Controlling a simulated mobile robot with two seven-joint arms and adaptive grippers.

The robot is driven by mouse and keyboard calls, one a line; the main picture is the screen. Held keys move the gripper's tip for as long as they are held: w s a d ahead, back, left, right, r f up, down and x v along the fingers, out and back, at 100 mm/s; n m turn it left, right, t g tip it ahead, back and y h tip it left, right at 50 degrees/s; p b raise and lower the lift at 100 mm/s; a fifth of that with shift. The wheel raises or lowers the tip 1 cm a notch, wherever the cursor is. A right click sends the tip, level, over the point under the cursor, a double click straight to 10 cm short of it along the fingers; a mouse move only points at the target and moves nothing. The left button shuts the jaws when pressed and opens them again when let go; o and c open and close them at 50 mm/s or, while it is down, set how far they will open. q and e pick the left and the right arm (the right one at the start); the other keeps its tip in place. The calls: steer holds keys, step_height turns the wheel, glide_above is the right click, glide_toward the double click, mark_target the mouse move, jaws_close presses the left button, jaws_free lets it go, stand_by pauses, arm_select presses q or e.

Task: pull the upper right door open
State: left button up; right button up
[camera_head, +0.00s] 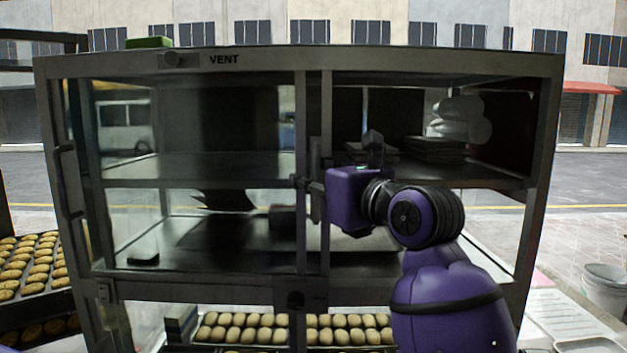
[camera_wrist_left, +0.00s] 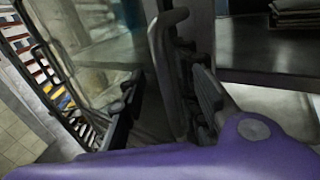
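The wide metal cabinet (camera_head: 440,62) marked VENT has glazed left and right bays split by an upright centre post (camera_head: 313,110). The upper right door seems to be the glazed right bay's front; its frame runs down the right side (camera_head: 545,130), and it looks closed. My left gripper (camera_head: 318,187) is at the centre post, partly hidden behind my purple wrist. In the left wrist view, a dark bar handle (camera_wrist_left: 166,65) stands between my gripper's two dark fingers (camera_wrist_left: 165,105). The fingers look apart, with the handle nearer the right one; contact is unclear. My right gripper is out of view.
Dark trays (camera_head: 435,150) and white rolled bundles (camera_head: 462,118) lie on the right bay's upper shelf. Several bread rolls (camera_head: 240,328) sit below the cabinet.

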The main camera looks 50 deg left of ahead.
arm_select(q)
steer(key=shift+w, duration=0.1)
steer(key=shift+d, duration=0.3)
steer(key=s+d, duration=0.1)
steer(key=d, duration=1)
steer(key=shift+s+d, duration=0.2)
steer(key=shift+s, duration=0.1)
